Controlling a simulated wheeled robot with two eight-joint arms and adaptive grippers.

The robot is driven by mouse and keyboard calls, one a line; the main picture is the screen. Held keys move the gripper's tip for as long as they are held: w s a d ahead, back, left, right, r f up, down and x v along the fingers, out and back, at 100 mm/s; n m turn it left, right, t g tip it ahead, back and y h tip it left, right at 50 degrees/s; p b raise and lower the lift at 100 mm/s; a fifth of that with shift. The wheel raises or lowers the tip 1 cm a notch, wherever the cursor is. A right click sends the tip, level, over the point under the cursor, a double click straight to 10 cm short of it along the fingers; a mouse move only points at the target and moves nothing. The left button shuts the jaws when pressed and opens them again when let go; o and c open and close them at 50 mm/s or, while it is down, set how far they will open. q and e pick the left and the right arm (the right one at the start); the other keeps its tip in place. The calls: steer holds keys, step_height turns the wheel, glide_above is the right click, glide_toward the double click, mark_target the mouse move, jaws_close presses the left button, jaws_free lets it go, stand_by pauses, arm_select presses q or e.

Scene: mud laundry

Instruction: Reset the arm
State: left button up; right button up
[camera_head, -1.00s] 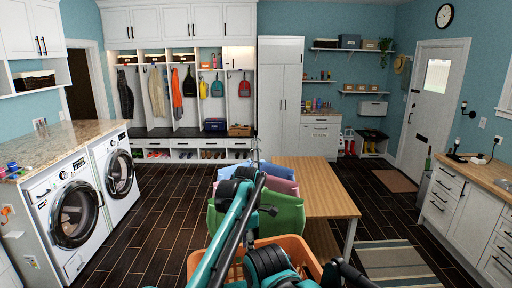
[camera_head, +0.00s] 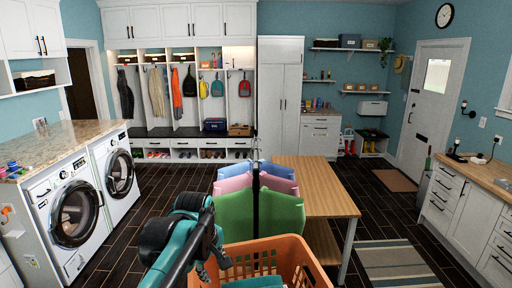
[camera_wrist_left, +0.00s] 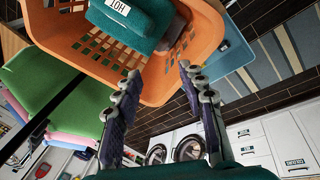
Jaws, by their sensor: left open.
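My left arm's teal and black links rise from the bottom of the head view, with the left gripper (camera_head: 212,264) low beside an orange laundry basket (camera_head: 292,247). In the left wrist view the left gripper (camera_wrist_left: 160,72) has its two fingers spread wide, with nothing between them. The orange basket (camera_wrist_left: 75,48) is beyond the fingertips in that view. A teal item labelled HOT (camera_wrist_left: 128,20) lies in it. My right gripper is not in view.
Green (camera_head: 234,214), pink and blue cloths hang on a dark rack close to the basket. Washing machines (camera_head: 70,213) line the left. A striped rug (camera_head: 393,266) lies at right, with open dark floor around.

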arm_select(q)
steer(key=s+a+f+m+t, duration=0.25)
steer(key=s+f+m, duration=0.3)
steer(key=s, duration=0.35)
steer(key=s+a+f+m+t, duration=0.1)
steer(key=s+a+f+m, duration=0.4)
steer(key=s, duration=0.5)
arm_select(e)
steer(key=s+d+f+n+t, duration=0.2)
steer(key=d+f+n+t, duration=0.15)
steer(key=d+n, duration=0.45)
arm_select(q)
step_height(320, 180, down, 16)
steer(key=d+b, duration=0.1)
steer(key=b, duration=1.5)
steer(key=shift+w+f+m+b, duration=0.15)
steer(key=shift+f+m+b, duration=0.05)
steer(key=shift+m+b, duration=0.15)
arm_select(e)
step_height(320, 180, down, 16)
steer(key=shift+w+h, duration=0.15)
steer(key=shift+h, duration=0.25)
arm_select(q)
steer(key=shift+t, duration=0.25)
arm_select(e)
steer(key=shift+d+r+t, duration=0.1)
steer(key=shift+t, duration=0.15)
